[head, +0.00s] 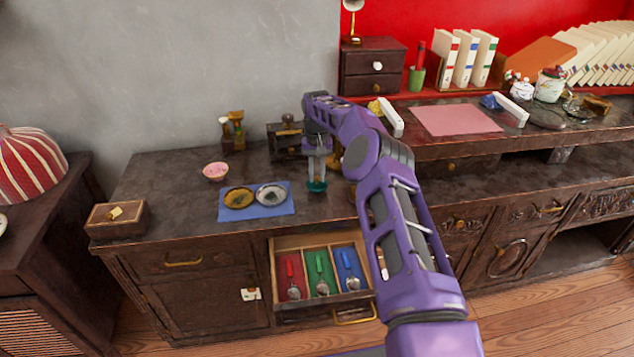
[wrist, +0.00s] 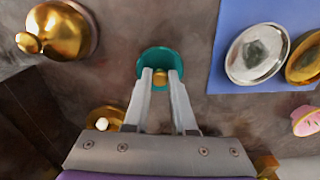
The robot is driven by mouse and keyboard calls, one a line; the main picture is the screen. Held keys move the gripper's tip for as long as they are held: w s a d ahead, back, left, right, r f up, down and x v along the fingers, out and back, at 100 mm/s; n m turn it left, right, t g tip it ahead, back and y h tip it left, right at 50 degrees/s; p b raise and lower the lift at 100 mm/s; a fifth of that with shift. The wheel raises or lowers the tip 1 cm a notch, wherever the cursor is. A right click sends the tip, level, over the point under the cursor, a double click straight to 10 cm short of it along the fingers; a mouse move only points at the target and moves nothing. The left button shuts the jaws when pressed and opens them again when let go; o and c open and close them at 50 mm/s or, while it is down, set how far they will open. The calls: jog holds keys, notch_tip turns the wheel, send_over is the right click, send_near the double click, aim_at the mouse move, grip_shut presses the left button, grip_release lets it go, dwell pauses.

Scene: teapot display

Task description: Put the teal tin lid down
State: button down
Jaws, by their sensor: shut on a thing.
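The teal tin lid (head: 317,187) is at my gripper's tips, over the dark counter just right of the blue mat. In the wrist view the teal lid (wrist: 158,55) is a round teal disc with a small gold knob (wrist: 160,77). My gripper (wrist: 160,76) is shut on that knob, one finger on each side. In the head view my gripper (head: 317,176) points down. I cannot tell whether the lid touches the counter. The fingers hide its near part in the wrist view.
The blue mat (head: 280,211) holds a gold dish (head: 239,198) and a silver dish (head: 270,195). A gold knobbed object (wrist: 68,32) is close to the lid. A drawer (head: 319,303) with spoons stands open below. The counter left of the pink bowl (head: 215,171) is clear.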

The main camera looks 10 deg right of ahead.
aim_at(317, 177)
jog(key=shift+f, duration=1.2)
jog(key=shift+f, duration=0.2)
jog(key=c, duration=0.7)
grip_release()
jog(key=shift+c, duration=0.2)
jog(key=shift+r, duration=0.1)
notch_tip(317, 177, up, 12)
jog(key=p, duration=0.1)
jog(key=shift+p, duration=0.3)
jog(key=shift+r, duration=0.1)
